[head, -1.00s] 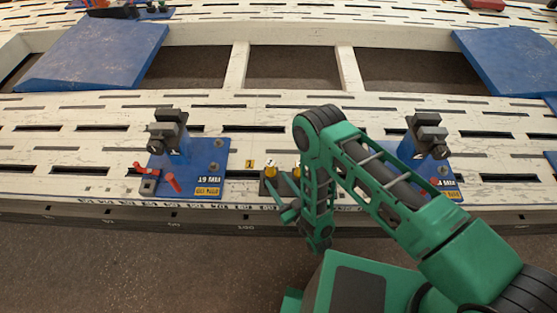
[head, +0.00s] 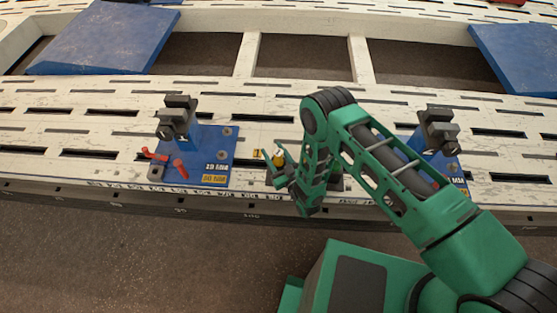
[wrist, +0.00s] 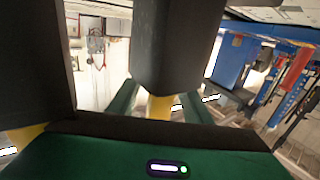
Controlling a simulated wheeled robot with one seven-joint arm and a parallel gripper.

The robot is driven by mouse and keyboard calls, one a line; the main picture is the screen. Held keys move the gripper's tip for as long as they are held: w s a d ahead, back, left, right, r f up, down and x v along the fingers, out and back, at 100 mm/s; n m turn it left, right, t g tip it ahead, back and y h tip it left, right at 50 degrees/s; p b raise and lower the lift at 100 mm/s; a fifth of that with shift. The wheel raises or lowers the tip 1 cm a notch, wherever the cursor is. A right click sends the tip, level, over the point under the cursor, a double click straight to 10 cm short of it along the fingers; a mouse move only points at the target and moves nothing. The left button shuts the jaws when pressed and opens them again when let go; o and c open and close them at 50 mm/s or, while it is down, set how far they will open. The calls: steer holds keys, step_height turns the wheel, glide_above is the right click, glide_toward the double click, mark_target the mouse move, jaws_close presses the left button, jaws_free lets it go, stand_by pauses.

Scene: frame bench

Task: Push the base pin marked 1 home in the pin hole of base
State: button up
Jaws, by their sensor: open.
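My gripper (head: 277,166) is open at the front edge of the bench, beside a yellow-topped pin (head: 279,157). In the wrist view its green fingers (wrist: 159,104) stand apart, with a yellow piece (wrist: 160,106) showing between or beyond them; I cannot tell whether they touch it. I cannot read a number on the pin. A blue base (head: 212,170) with a grey clamp block (head: 176,118) sits to the left. A second blue base (head: 452,172) is partly behind my arm. The pin hole cannot be made out.
The slotted white bench (head: 80,130) is mostly bare between the bases. Blue sloped panels (head: 108,38) lie farther back, beside open gaps in the frame.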

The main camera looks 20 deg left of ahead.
steer(key=shift+w+a, duration=0.1)
steer(key=shift+a, duration=0.05)
jaws_close()
steer(key=shift+r, duration=0.15)
